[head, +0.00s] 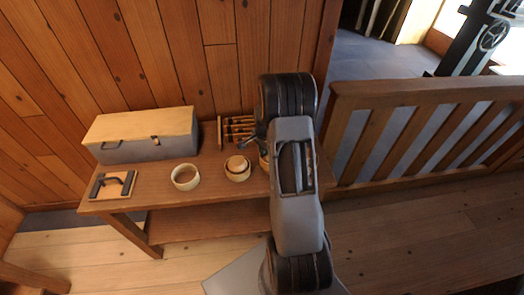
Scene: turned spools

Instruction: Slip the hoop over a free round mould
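A pale cream hoop (174,180) lies flat on the wooden bench, with brown showing through its middle. To its right stands a round mould (238,162) with a pale band (238,177) around its lower part. Farther right, another pale round thing (263,162) is mostly hidden behind my arm; I cannot tell whether it is a mould or bears a hoop. My gripper is largely hidden behind my arm; a small grey part (244,143), seemingly its tip, shows above the banded mould and apart from the hoop. Its opening and anything in it are hidden.
A grey box with a pale wooden lid (140,125) stands at the bench's back left. A board with a dark handle (113,185) lies at the front left corner. A rack of tools (238,127) is against the wall. A wooden railing (420,115) runs right of the bench (210,200).

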